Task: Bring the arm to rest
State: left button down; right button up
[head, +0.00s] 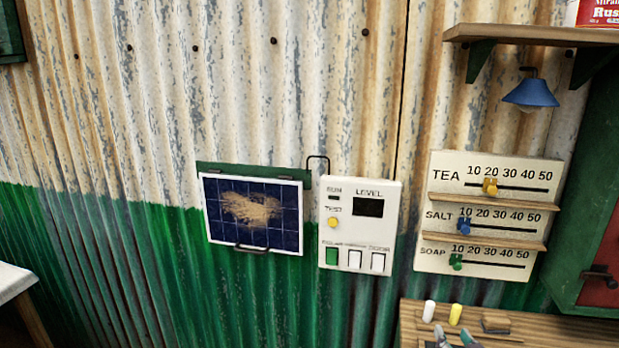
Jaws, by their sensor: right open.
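My right gripper (455,340) shows only at the bottom edge of the head view, its two fingertips apart. It is in front of the wooden bench top (540,328), below two small upright pegs, one white (429,311) and one yellow (455,314). Nothing shows between the fingertips. The rest of the right arm is below the picture. My left gripper is not in view.
A slider board (430,200) marked TEA, SALT and SOAP hangs above the bench. Left of it are a LEVEL box (393,225) with buttons and a dark grid panel (223,228) with a brown smear. A white-topped table (12,279) stands far left.

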jog(key=s+a+f+n+g+y, duration=0.1)
jog(key=s+a+f+g, duration=0.25)
jog(key=s, duration=0.75)
jog(key=s+a+f+n+g, duration=0.25)
jog(key=s+f+g, duration=0.25)
jog(key=s, duration=0.6)
jog(key=s+a+f+n+g+y, duration=0.1)
jog(key=s+a+f+g, duration=0.3)
jog(key=s, duration=0.8)
notch_tip(320, 180, down, 27)
jog(key=s, duration=0.1)
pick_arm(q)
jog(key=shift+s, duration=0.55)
pick_arm(e)
jog(key=s+d+f+g, duration=0.2)
jog(key=s+f, duration=1.2)
jog(key=s, duration=0.2)
jog(key=shift+s+d+f+h, duration=0.2)
jog(key=shift+d+f+h, duration=0.05)
jog(key=shift+d+h, duration=0.05)
